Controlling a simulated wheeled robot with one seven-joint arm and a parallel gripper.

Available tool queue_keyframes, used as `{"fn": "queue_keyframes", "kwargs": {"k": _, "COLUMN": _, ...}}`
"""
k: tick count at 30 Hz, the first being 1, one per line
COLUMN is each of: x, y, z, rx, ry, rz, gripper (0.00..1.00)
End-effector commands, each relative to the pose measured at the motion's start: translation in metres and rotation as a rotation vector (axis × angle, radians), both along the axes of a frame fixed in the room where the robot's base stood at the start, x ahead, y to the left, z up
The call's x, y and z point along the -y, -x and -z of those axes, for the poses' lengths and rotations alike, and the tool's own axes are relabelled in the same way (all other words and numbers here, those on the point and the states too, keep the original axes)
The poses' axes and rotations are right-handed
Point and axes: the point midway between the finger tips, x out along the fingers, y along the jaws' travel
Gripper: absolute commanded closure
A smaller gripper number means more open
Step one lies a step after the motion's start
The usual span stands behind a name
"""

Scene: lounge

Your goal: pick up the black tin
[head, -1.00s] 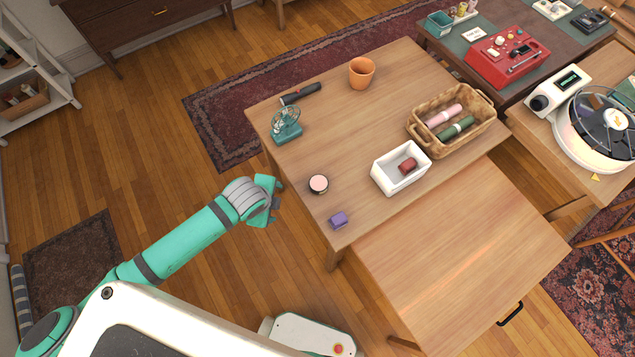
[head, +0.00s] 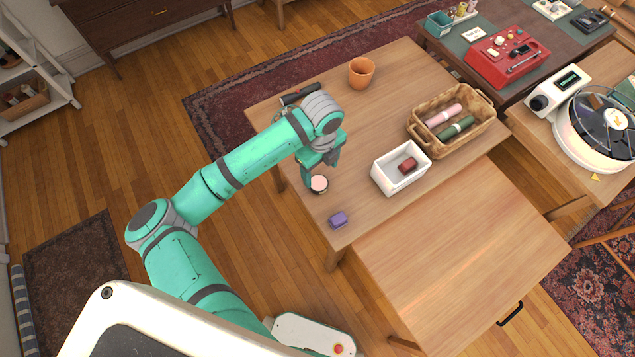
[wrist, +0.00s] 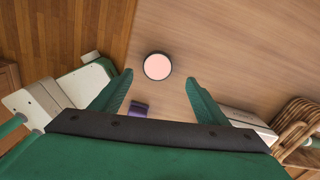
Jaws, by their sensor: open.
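The black tin (head: 319,184) is a small round tin with a pale pink top and a dark rim. It stands on the wooden table near its left front edge. In the wrist view the tin (wrist: 157,66) shows from above, just beyond and between the fingertips. My gripper (head: 321,178) is over the table close to the tin, pointing down. In the wrist view my gripper (wrist: 160,78) has its two green fingers wide apart with nothing between them. I cannot tell the exact height of the fingertips above the tin.
A purple block (head: 338,220) lies near the table's front corner. A white box (head: 382,181) with a dark red item and a wicker basket (head: 478,135) stand to the right. An orange pot (head: 361,73) and a black flashlight (head: 301,94) are farther back. The tabletop around the tin is mostly clear.

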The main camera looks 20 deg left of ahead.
Motion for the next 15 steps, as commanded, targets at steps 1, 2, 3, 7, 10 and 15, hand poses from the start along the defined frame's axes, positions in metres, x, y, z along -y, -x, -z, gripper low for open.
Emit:
{"fn": "queue_keyframes", "kwargs": {"k": 1, "x": 0.0, "y": 0.001, "z": 0.007, "rx": -0.002, "ry": 0.001, "rz": -0.002, "gripper": 0.32}}
{"fn": "queue_keyframes", "kwargs": {"k": 2, "x": 0.0, "y": 0.0, "z": 0.01, "rx": 0.0, "ry": 0.001, "rz": -0.003, "gripper": 0.32}}
{"fn": "queue_keyframes", "kwargs": {"k": 3, "x": -0.001, "y": 0.0, "z": 0.013, "rx": 0.001, "ry": 0.0, "rz": -0.003, "gripper": 0.32}}
{"fn": "queue_keyframes", "kwargs": {"k": 7, "x": -0.001, "y": 0.0, "z": 0.02, "rx": 0.001, "ry": 0.0, "rz": -0.003, "gripper": 0.32}}
{"fn": "queue_keyframes", "kwargs": {"k": 10, "x": -0.001, "y": 0.001, "z": 0.025, "rx": 0.001, "ry": 0.0, "rz": -0.003, "gripper": 0.32}}
{"fn": "queue_keyframes", "kwargs": {"k": 15, "x": -0.003, "y": 0.003, "z": 0.044, "rx": 0.0, "ry": 0.001, "rz": -0.004, "gripper": 0.32}}
